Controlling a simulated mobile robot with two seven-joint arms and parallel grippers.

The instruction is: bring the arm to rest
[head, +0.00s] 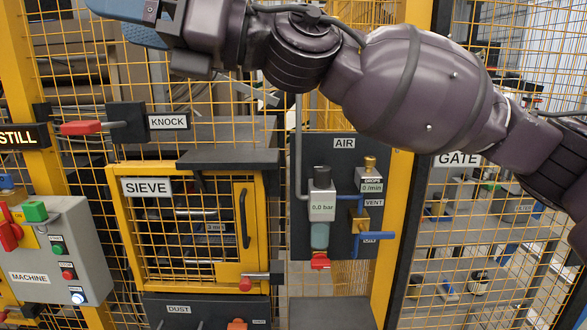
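My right arm (420,90) comes in from the right edge and reaches across the top of the head view to the upper left. It is dark purple with black cables along it. At its far end, blue and grey parts of my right gripper (130,22) show, cut by the top edge. Whether it is open or shut, or holds anything, is not clear. It hangs in front of the yellow mesh, above the KNOCK sign and its red-ended lever. My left gripper and arm are not in view.
A yellow SIEVE cabinet (187,240) with a mesh door stands below. The AIR panel (343,265) is to its right, its gauge reading 0.0 bar. A grey MACHINE box (50,265) is at the left. A STILL display (22,137) and a GATE sign (457,160) show.

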